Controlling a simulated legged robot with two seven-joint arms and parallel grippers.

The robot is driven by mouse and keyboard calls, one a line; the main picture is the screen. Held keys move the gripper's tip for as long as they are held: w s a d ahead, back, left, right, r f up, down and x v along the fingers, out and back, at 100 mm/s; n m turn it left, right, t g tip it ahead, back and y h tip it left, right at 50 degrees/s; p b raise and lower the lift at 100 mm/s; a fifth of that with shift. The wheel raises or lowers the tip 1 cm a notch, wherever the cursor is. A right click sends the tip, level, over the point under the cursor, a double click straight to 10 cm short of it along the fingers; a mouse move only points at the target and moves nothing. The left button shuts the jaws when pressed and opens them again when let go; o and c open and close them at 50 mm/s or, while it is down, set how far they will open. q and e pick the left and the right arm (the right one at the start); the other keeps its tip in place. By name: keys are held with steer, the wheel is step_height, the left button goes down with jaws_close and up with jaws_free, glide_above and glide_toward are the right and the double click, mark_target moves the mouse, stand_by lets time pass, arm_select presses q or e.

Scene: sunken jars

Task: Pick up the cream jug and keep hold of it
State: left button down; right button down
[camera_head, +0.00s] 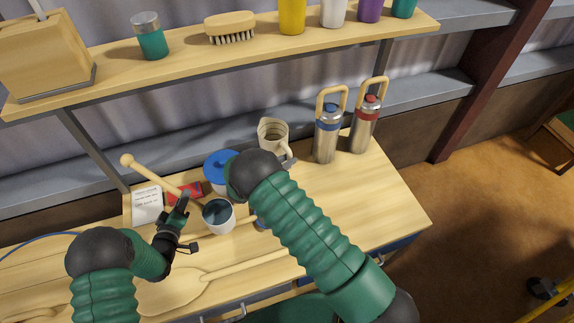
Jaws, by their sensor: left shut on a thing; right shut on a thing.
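The cream jug (272,135) is at the back of the table, upright with its mouth up. My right gripper (288,162) is at its lower right side, shut on it; my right arm hides part of the gripper and area in front. I cannot tell whether the jug touches the table. My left gripper (186,200) is further left, at the lower end of a wooden stick with a round knob (128,160). It appears shut on this stick, though the fingertips are small and partly hidden.
Beside the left gripper stands a white cup (218,216); a blue-lidded pot (220,168) is behind it. Two steel flasks, blue-collared (326,140) and red-collared (364,128), stand right of the jug. A wooden paddle (180,292) lies in front. The table's right end is clear.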

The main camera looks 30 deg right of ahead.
mark_target(288, 153)
arm_select(q)
steer(key=shift+r, duration=0.3)
arm_select(e)
steer(key=shift+r, duration=1.8)
stand_by(0.4)
steer(key=c, duration=1.9)
jaws_free()
jaws_close()
